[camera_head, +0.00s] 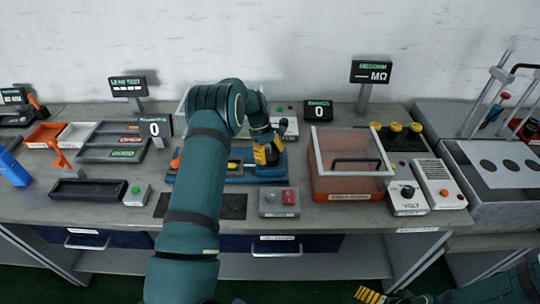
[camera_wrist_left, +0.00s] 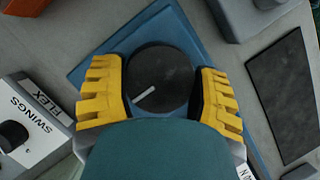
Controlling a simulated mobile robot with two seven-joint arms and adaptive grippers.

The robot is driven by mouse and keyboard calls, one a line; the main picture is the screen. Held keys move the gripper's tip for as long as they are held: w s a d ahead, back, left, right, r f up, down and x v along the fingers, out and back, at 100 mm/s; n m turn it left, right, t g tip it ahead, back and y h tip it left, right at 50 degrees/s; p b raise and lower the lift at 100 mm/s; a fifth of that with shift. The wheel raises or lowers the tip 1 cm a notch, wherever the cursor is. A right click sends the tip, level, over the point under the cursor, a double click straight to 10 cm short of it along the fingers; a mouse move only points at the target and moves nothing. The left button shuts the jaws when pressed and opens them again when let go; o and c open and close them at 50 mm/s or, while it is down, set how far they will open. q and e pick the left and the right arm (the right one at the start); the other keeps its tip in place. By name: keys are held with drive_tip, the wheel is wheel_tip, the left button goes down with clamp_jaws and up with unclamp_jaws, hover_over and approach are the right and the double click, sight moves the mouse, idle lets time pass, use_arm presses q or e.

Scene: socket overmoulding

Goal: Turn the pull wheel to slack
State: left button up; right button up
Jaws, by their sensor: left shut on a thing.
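The pull wheel (camera_wrist_left: 160,80) is a round black knob with a white pointer line, on a blue base (camera_wrist_left: 110,65) in the left wrist view. The line points to the lower left of that picture. The yellow fingers of my left gripper (camera_wrist_left: 160,98) are shut on the wheel, one on each side. In the head view my left gripper (camera_head: 267,154) is over the right part of the blue base (camera_head: 262,181) and hides the wheel.
A box marked FLEX SWINGS (camera_wrist_left: 35,125) with a black knob stands close to the blue base. A switch box (camera_head: 279,203) with a red button is in front of it. A red station with a clear cover (camera_head: 346,188) stands to the right.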

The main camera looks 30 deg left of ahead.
use_arm(q)
drive_tip(key=o, duration=1.3)
drive_tip(key=shift+d+f, duration=0.1)
drive_tip(key=shift+f, duration=0.05)
drive_tip(key=shift+c, duration=0.2)
drive_tip(key=v, duration=1.2)
